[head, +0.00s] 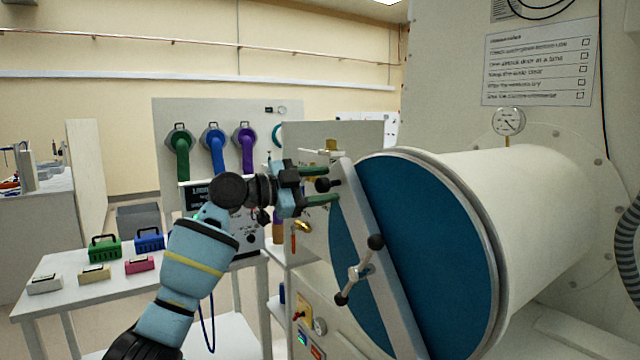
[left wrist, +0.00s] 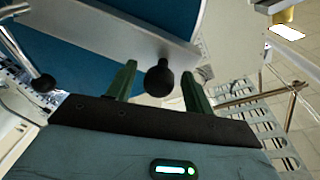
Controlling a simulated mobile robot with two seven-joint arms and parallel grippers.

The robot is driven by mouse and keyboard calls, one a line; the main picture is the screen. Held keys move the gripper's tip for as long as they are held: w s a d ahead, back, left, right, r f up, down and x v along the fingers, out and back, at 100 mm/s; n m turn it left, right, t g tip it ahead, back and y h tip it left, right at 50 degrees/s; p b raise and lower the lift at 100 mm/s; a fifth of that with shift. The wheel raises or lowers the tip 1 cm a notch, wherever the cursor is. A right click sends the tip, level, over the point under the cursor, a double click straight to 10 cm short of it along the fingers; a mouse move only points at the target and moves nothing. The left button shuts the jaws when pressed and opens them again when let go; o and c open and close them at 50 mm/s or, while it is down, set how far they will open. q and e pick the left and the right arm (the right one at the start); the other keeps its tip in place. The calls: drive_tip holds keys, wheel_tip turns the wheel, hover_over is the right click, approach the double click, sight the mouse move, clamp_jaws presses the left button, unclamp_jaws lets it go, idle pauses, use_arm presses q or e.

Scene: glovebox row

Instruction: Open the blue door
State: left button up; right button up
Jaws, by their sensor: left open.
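The blue door (head: 430,230) is a round disc on the end of a white cylinder and looks flush against its rim. A grey bar (head: 375,250) crosses it diagonally, with a black knob (head: 323,184) at its upper end and a T-handle with black ball ends (head: 361,271) at its middle. My left gripper (head: 332,184) is open, its green fingers above and below the knob. In the left wrist view the knob (left wrist: 159,78) sits between the fingertips (left wrist: 160,80), with a gap on each side. My right gripper is not in view.
The white cylinder (head: 530,220) with a gauge (head: 508,121) fills the right side. A table (head: 60,325) with several coloured boxes stands at the left. A panel with coloured hoses (head: 214,150) stands behind my left arm. A ribbed hose (head: 628,245) is at the right edge.

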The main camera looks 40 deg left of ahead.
use_arm(q)
clamp_jaws()
idle(0.3)
drive_tip(key=shift+d, duration=0.1)
